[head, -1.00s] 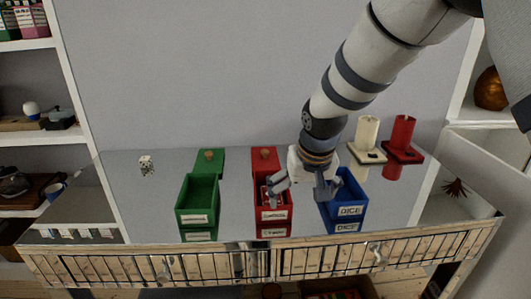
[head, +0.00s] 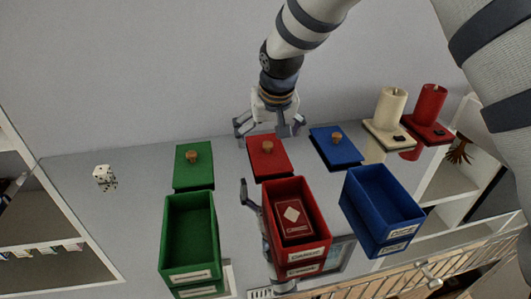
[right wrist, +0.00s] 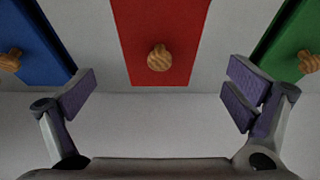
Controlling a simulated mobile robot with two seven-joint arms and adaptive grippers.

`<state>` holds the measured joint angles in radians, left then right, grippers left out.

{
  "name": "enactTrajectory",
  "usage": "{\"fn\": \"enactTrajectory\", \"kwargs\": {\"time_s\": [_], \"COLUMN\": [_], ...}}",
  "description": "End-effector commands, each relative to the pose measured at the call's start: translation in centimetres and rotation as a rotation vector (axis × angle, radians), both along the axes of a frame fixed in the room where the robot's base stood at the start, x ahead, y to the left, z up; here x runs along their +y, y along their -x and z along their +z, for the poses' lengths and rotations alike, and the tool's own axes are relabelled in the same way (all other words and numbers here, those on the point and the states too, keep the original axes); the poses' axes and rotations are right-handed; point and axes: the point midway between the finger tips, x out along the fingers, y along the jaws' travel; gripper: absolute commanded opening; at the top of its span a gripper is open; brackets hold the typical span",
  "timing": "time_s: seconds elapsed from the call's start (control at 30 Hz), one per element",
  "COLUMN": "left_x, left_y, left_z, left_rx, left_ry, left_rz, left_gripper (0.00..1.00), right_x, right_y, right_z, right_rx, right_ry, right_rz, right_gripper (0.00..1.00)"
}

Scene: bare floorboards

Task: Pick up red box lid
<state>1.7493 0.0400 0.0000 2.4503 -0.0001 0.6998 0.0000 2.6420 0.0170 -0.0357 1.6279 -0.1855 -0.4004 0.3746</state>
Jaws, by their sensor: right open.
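The red box lid (head: 268,157), a flat red panel with a round wooden knob (head: 267,146), lies on the glossy table behind the open red box (head: 322,228). My right gripper (head: 269,132) is open and empty, above the far end of the red lid. In the right wrist view the red lid (right wrist: 160,25) and its knob (right wrist: 159,58) are centred between the two spread fingers (right wrist: 160,97), with no contact visible. My left gripper is not in view.
A green lid (head: 194,170) and blue lid (head: 334,153) flank the red lid, behind the green box (head: 188,240) and blue box (head: 384,205). A red card pack (head: 291,214) is in the red box. Candles (head: 390,106) stand right, dice (head: 104,176) left.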

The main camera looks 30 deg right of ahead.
Motion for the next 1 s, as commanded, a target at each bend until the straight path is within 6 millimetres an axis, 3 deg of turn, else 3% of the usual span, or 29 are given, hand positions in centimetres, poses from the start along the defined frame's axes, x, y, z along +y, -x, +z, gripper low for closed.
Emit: {"fn": "enactTrajectory", "kwargs": {"time_s": [0.23,0.43,0.47,0.67,1.0], "left_x": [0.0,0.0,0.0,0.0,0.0], "left_y": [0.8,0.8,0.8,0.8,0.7], "left_z": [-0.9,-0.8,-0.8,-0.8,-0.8], "left_rx": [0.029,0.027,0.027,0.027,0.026], "left_ry": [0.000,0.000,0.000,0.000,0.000], "left_rz": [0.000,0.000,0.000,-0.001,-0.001], "left_gripper": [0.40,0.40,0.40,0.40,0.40], "right_x": [-0.5,-0.5,-0.5,-0.5,-0.5], "right_y": [-1.6,-1.9,-1.9,-1.9,-1.8], "right_z": [-4.3,-4.2,-4.2,-4.2,-4.1], "right_rx": [0.005,-0.003,-0.003,-0.002,-0.002], "right_ry": [0.000,-0.001,-0.001,-0.001,-0.001], "right_rz": [0.000,-0.001,-0.001,-0.001,-0.001], "right_gripper": [0.97,0.97,0.95,0.50,0.49]}}
